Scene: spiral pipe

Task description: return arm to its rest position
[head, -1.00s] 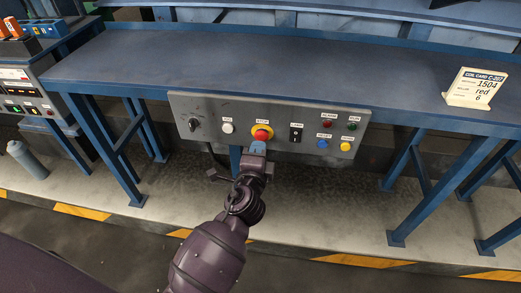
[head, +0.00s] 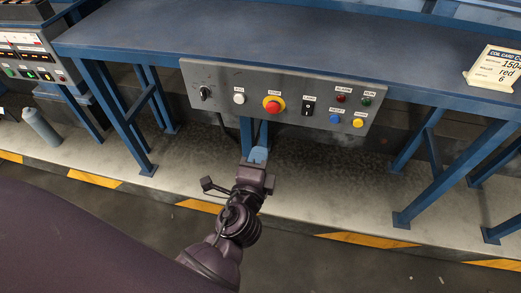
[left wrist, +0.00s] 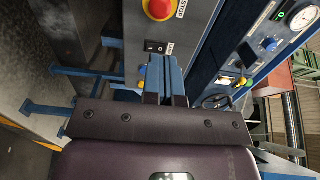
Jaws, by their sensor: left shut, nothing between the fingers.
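My left gripper (head: 258,155) is shut and empty, below and in front of the grey control panel (head: 225,82) under the blue table. It stands apart from the panel. Its shut fingers also show in the left wrist view (left wrist: 166,80). The red stop button (head: 272,105) on its yellow ring is above the gripper; it also shows in the left wrist view (left wrist: 159,8). My right gripper is not in view.
The blue table (head: 290,40) has open legs below the panel. A card (head: 495,68) stands on it at the right. A grey cylinder (head: 40,126) stands on the floor ledge at left, near another console (head: 28,58). The floor in front is clear.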

